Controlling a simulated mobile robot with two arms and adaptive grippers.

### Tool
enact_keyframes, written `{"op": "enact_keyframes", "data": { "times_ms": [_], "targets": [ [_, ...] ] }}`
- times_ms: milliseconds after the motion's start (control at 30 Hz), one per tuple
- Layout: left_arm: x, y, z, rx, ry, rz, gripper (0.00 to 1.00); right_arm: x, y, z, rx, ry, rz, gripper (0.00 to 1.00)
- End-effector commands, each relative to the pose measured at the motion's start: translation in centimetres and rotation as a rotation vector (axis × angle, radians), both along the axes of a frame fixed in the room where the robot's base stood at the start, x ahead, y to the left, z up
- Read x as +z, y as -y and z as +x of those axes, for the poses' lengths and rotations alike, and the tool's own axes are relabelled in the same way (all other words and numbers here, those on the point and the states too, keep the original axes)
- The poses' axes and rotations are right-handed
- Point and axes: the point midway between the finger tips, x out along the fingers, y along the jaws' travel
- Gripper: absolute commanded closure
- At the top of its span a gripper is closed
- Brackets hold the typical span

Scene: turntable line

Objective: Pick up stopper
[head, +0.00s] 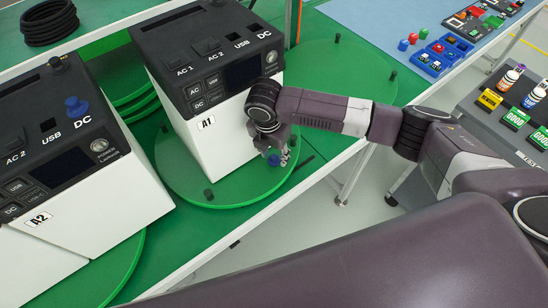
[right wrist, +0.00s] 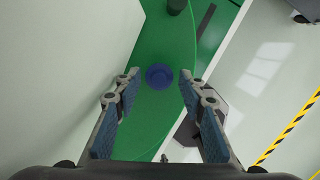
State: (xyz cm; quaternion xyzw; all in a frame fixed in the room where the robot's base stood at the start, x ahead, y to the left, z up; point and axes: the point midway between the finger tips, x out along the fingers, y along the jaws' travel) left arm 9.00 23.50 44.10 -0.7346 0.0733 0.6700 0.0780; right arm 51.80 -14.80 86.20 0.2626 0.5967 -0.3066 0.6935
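A blue stopper (head: 274,160) shows at my right gripper (head: 281,154), above the green turntable (head: 215,190) beside unit A1 (head: 205,135). In the right wrist view, the blue stopper (right wrist: 159,76) appears round and lies between the two fingertips of the right gripper (right wrist: 158,82), with gaps on both sides. The right gripper is open and points down at the green surface. My left gripper is not in view.
The white wall of unit A1 (right wrist: 60,60) rises close to the left finger. Black pegs (head: 209,195) stand on the turntable rim. The table edge lies just right of the gripper. A blue tray (head: 440,55) and small coloured parts are farther back.

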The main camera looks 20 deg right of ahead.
Motion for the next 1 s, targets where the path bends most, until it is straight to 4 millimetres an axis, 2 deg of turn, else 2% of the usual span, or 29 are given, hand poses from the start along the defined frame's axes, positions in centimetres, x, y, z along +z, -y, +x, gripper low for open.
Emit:
{"op": "enact_keyframes", "data": {
  "times_ms": [200, 533, 1000],
  "targets": [
    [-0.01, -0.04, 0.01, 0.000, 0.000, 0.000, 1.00, -0.10, -0.04, 0.05, 0.000, 0.001, 0.001, 0.62],
    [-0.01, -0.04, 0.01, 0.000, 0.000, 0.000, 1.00, -0.05, -0.05, 0.04, 0.000, 0.001, 0.001, 0.97],
    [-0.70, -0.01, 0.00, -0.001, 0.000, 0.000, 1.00, 0.40, -0.02, -0.18, 0.001, 0.002, 0.003, 0.97]
  ]
}}
